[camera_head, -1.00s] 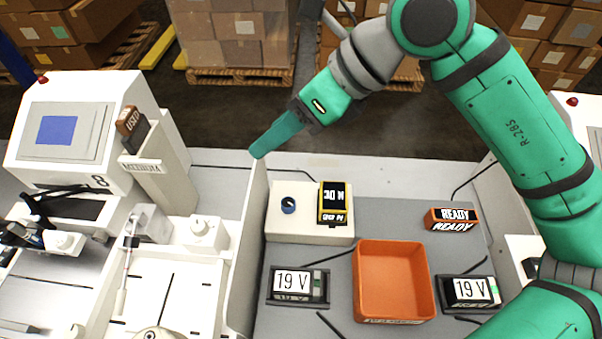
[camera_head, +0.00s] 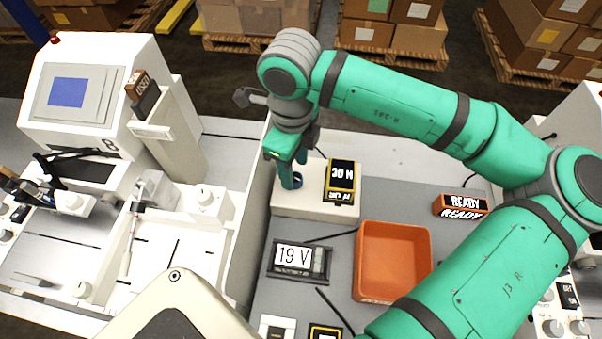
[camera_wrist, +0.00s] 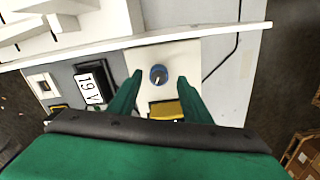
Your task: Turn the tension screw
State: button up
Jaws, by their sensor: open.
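The tension screw is a small blue knob (camera_head: 298,181) on a white box (camera_head: 310,207), partly hidden by my finger in the head view. In the wrist view the knob (camera_wrist: 158,74) shows whole, with a pale mark on its face. My gripper (camera_head: 289,184) points down over it, open. In the wrist view its two green fingers (camera_wrist: 159,78) stand apart, one on each side of the knob in the picture. I see a gap on both sides; how far above it they are, I cannot tell. A yellow-edged black display (camera_head: 341,177) on the box reads 30 N.
An orange tray (camera_head: 360,265) lies in front of the box to the right. A 19 V unit (camera_head: 296,260) sits in front of the box. A READY sign (camera_head: 461,204) stands further right. A pale upright panel (camera_head: 257,215) runs close along the box's left side.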

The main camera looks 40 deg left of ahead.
aim_at(295, 180)
notch_tip(295, 180, down, 2)
jog(key=shift+d+f, duration=0.1)
jog(key=shift+f, duration=0.3)
